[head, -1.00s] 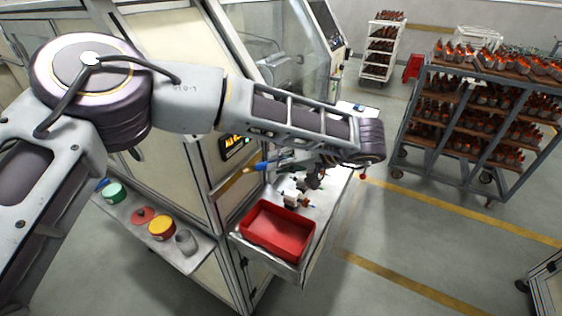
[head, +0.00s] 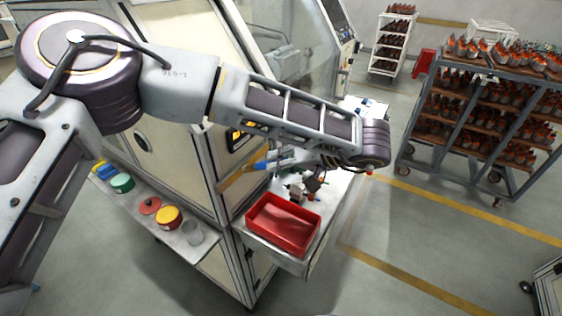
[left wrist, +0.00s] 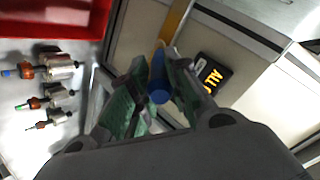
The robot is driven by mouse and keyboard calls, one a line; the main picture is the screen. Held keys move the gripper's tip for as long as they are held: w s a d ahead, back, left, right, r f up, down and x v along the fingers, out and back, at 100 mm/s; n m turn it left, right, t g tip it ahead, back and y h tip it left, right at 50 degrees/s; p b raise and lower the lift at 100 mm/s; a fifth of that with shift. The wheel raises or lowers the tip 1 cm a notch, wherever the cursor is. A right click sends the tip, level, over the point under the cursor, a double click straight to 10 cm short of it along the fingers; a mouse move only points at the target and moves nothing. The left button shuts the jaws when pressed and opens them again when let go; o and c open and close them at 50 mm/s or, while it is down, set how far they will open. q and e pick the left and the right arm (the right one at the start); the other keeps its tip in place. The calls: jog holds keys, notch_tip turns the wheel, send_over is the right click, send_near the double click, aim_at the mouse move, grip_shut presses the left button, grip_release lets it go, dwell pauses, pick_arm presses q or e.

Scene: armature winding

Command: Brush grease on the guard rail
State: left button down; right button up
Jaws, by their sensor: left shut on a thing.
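My left gripper (head: 280,162) is beside the machine's front corner, above the small work table. It also shows in the left wrist view (left wrist: 157,72), where its green-padded fingers are shut on a blue-handled brush (left wrist: 159,92). In the head view the brush's blue handle (head: 259,165) sticks out to the left of the gripper; its bristle end is hard to make out. A yellow strip, apparently the guard rail (head: 235,181), runs along the machine front close to the brush. I cannot tell whether they touch. My right gripper is not in view.
A red tray (head: 270,239) sits on the work table, with several small armatures (left wrist: 52,68) beside it. A side shelf (head: 207,249) holds a green tin (head: 122,183), a red lid (head: 150,205), a yellow tin (head: 168,217) and a clear cup (head: 192,233). A loaded trolley (head: 440,116) stands right.

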pick_arm(q)
jog(key=shift+s+a, duration=0.5)
jog(key=shift+s, duration=0.2)
jog(key=shift+s+a, duration=0.45)
jog(key=shift+s, duration=0.2)
jog(key=shift+s+a, duration=1)
jog(key=shift+s, duration=0.35)
jog(key=shift+s+a, duration=0.45)
jog(key=shift+s, duration=0.2)
jog(key=shift+s+a, duration=0.45)
jog(key=shift+s, duration=0.2)
jog(key=shift+d, duration=0.1)
jog(key=shift+s+d, duration=0.9)
jog(key=shift+d, duration=0.3)
jog(key=shift+s+d, duration=0.85)
jog(key=shift+d, duration=0.35)
